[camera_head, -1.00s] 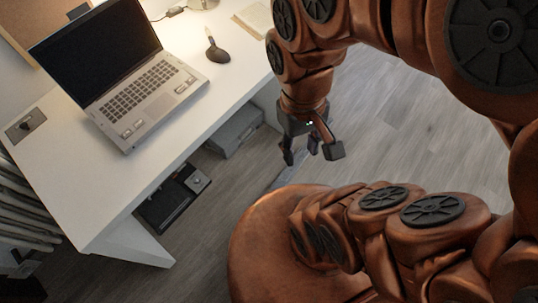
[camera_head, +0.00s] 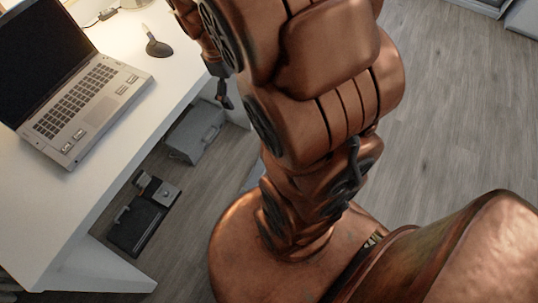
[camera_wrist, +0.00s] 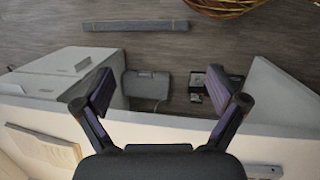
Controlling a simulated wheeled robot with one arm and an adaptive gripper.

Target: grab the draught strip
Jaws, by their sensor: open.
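The draught strip is a long, narrow grey bar (camera_wrist: 135,25) lying flat on the wood floor at the top of the wrist view. In the head view, only a short pale piece of it (camera_head: 253,174) shows between the desk and my base; my arm hides the rest. My gripper (camera_wrist: 158,88) is open, its two dark fingers spread wide with nothing between them. In the wrist view the strip lies beyond the fingertips, apart from them. In the head view the gripper (camera_head: 223,95) is partly hidden behind my arm, beside the desk's edge.
The desk edge (camera_wrist: 170,128) runs close by the fingers. Floor right of my arm is clear.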

